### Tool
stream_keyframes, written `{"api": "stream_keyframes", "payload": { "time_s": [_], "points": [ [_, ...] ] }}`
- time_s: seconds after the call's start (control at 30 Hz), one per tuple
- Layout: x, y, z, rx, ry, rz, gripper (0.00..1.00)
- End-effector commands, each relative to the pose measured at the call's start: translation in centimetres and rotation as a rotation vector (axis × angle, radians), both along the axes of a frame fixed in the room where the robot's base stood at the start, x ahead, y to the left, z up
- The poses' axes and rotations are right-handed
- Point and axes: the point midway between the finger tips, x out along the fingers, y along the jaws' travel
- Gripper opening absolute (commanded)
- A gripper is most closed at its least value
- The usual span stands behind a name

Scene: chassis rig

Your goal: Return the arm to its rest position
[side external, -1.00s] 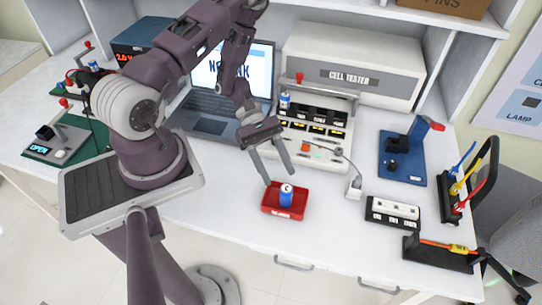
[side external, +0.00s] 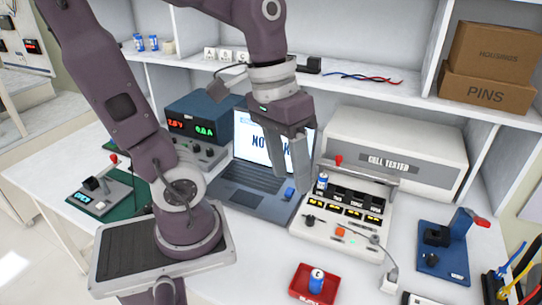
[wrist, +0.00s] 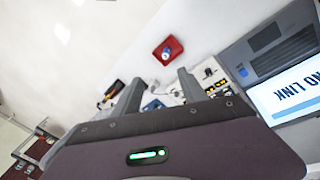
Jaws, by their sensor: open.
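My gripper (side external: 297,178) is raised in front of the laptop screen, pointing down. Its two fingers also show in the wrist view (wrist: 160,84), spread apart with nothing between them. The arm is bent above its base and clear of the table. The tray (wrist: 159,57) and can (wrist: 166,51) also show in the wrist view.
The laptop (side external: 252,190) has a small blue item (side external: 289,193) at its right edge. The cell tester (side external: 398,160) and its slotted panel (side external: 345,207) stand to the right. A blue fixture (side external: 443,250) is farther right. A shelf (side external: 380,88) with boxes (side external: 487,92) runs behind.

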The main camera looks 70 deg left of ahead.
Motion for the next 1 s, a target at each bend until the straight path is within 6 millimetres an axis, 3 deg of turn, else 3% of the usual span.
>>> {"api": "stream_keyframes", "payload": {
  "time_s": [0.1, 0.23, 1.0],
  "points": [
    [-2.2, 0.0, 2.0, 0.141, -0.227, -0.123, 0.5],
    [-3.1, 0.3, 2.8, 0.219, -0.352, -0.177, 0.5],
    [-3.2, 0.4, 3.0, 0.229, -0.37, -0.183, 0.5]
  ]
}}
